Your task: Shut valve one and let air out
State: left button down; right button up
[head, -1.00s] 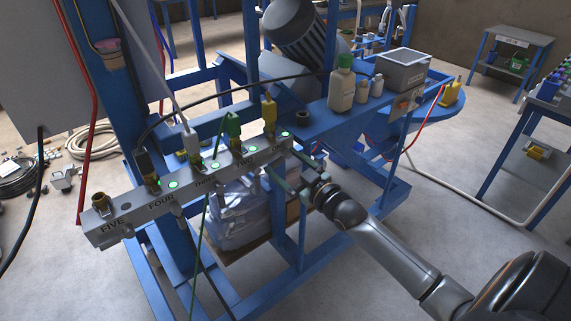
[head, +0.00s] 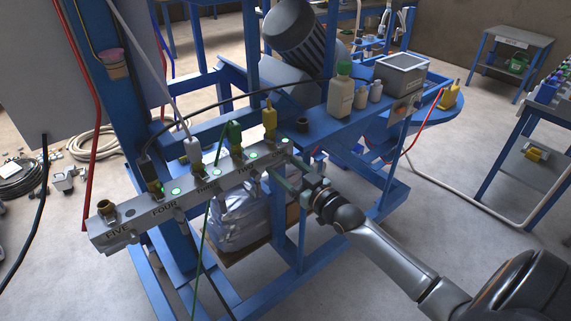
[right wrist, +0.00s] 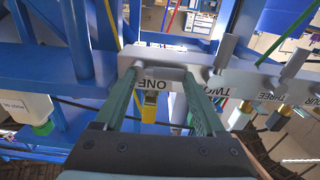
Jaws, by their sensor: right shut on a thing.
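The grey valve manifold (head: 137,222) runs along the front of the blue frame, with labels from FIVE at the left toward ONE at the right. It also shows in the right wrist view (right wrist: 225,80), where the label ONE is readable. My right gripper (head: 276,167) is at the right end of the manifold. In the right wrist view its green fingers (right wrist: 159,76) stand either side of the grey handle of valve one (right wrist: 158,73) and are shut on it. A yellow connector (head: 270,122) stands on top near that end. My left gripper is out of view.
Green (head: 234,134) and white (head: 192,150) connectors stand along the manifold. A green-capped bottle (head: 341,95) and a grey box (head: 401,71) stand on the blue beam behind. A wrapped bundle (head: 238,222) sits below. Floor to the right is mostly clear.

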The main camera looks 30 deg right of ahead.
jog(key=shift+m, duration=0.3)
jog(key=o, duration=1.3)
jog(key=shift+s, duration=0.1)
jog(key=s, duration=0.8)
jog(key=s+d, duration=0.1)
jog(key=s, duration=0.3)
jog(key=shift+s+r, duration=0.1)
jog(key=shift+s, duration=0.05)
